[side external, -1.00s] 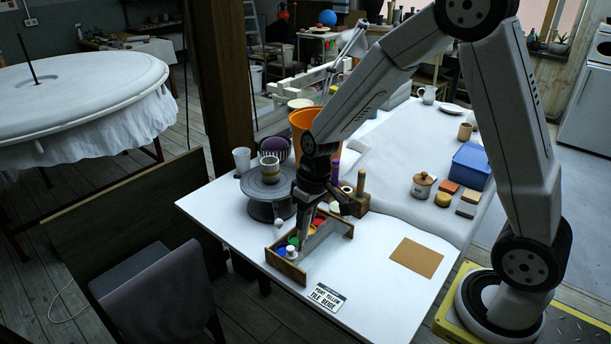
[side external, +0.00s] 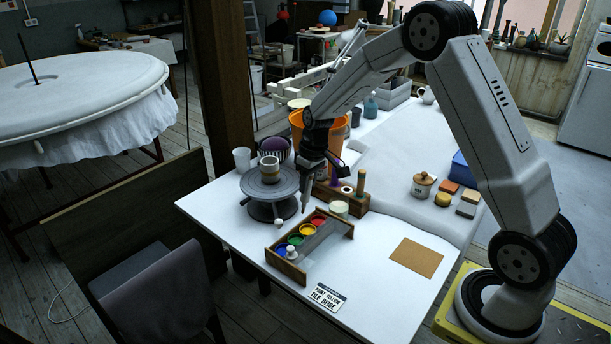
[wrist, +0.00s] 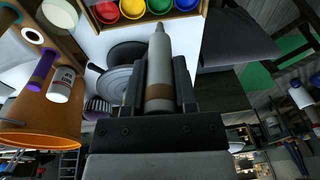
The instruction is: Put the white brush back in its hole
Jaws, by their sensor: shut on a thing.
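My gripper (side external: 308,180) is shut on the white brush (wrist: 159,72), a pale grey-white tapered body with a brown band. The brush sits between the two fingers in the wrist view, its tip toward the top of the picture. In the side view it hangs tip down near the back end of the paint tray, left of the wooden holder (side external: 355,208). The holder carries a purple handle (wrist: 43,66) and a green-and-tan handle (side external: 360,181). An empty-looking round opening (wrist: 32,36) shows in the wrist view; I cannot tell which hole is the brush's.
The paint tray (side external: 289,270) with several colour pots lies in front of my gripper. A banding wheel (side external: 272,184) with a cup stands at left, an orange bucket (side external: 298,119) behind. A white jar (side external: 339,209) stands by the holder. The right front table is clear around a tan sheet (side external: 416,257).

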